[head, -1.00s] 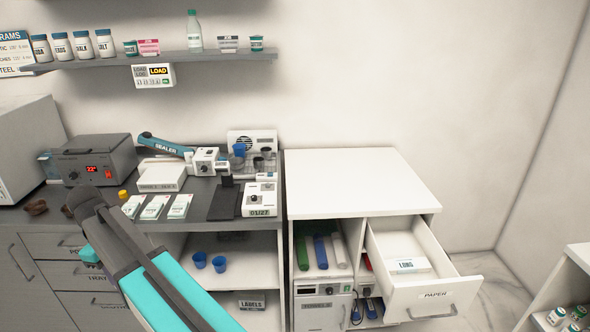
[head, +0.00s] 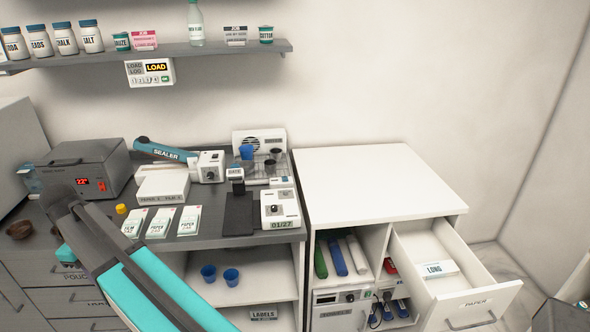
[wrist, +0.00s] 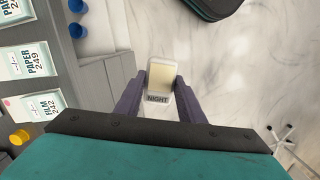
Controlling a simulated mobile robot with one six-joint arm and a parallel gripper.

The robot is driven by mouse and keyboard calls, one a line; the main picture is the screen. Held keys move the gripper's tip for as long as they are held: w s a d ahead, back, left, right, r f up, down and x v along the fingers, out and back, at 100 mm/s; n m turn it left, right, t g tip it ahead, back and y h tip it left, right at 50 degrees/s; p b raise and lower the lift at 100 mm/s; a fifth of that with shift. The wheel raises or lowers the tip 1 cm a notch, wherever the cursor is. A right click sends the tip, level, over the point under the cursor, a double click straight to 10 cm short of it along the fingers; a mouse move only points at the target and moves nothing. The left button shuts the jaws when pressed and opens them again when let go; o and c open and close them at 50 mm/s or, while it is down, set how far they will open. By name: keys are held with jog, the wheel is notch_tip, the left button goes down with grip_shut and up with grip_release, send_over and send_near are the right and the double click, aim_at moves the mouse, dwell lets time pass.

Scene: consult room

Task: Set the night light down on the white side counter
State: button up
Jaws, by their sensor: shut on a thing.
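The night light (wrist: 158,82) is a small white and cream block with a label reading NIGHT. In the wrist view my gripper (wrist: 160,90) is shut on it, one dark finger on each side, with the floor far below. The gripper and the light do not show in the head view; only my teal and grey arm is there at lower left. The white side counter (head: 378,183) stands right of the dark bench in the head view, its top bare.
An open drawer (head: 482,305) marked PAPER juts out from the front of the white counter. The dark bench (head: 205,240) holds a sealer (head: 165,150), several small boxes and a grey device (head: 85,170). A shelf (head: 160,51) with jars hangs on the wall above.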

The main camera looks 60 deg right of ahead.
jog(key=shift+n, duration=0.4)
